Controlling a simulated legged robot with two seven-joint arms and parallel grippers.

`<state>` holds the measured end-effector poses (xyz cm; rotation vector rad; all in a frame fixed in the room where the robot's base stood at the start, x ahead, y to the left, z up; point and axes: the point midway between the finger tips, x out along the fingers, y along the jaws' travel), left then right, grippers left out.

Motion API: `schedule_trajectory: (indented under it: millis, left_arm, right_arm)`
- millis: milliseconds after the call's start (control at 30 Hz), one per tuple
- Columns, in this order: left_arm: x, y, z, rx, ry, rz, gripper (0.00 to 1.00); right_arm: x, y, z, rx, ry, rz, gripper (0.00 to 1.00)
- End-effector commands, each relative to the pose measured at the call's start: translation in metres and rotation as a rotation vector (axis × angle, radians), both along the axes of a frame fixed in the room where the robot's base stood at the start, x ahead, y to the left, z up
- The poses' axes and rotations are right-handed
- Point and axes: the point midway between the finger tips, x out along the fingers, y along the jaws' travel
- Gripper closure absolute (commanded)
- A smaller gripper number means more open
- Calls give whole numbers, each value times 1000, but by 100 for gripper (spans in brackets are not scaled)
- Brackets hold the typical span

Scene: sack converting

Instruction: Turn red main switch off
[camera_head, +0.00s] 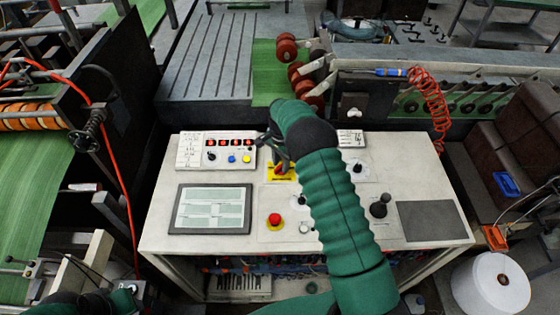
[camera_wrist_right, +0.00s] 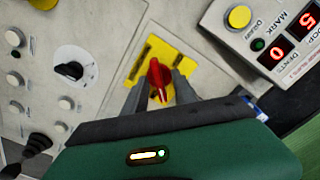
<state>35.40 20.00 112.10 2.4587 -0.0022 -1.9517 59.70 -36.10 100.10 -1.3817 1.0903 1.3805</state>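The red main switch (camera_wrist_right: 160,80) is a rotary knob on a yellow plate (camera_wrist_right: 139,75) on the white control panel. In the right wrist view its handle runs nearly up and down the picture. In the head view the yellow plate (camera_head: 289,179) shows in part, with my right gripper (camera_head: 281,163) over it. The right gripper's two fingers (camera_wrist_right: 158,100) stand either side of the knob, with a gap visible, so it looks open around it. My left arm (camera_head: 85,302) shows at the bottom left; its gripper's state is unclear.
The control panel (camera_head: 160,235) also carries a red mushroom button (camera_head: 274,220), a screen (camera_head: 211,209), a black joystick (camera_head: 379,207) and a display box (camera_head: 230,149). A black selector knob (camera_wrist_right: 70,70) is beside the yellow plate. A white roll (camera_head: 490,283) stands at the lower right.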

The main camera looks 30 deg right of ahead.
Motion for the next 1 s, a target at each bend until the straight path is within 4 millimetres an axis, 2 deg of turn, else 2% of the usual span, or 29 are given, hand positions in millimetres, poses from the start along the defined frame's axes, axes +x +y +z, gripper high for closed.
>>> schedule_trajectory:
  millis: [267,533,1000]
  left_arm:
    - [0,0,0,0,1,-1,64]
    - [0,0,0,0,0,0,64]
    - [0,0,-1,0,0,-1,64]
  right_arm:
    - [2,1,-5,0,2,0,67]
    - [2,3,-3,-1,0,0,100]
    - [3,1,-3,-1,-3,21,100]
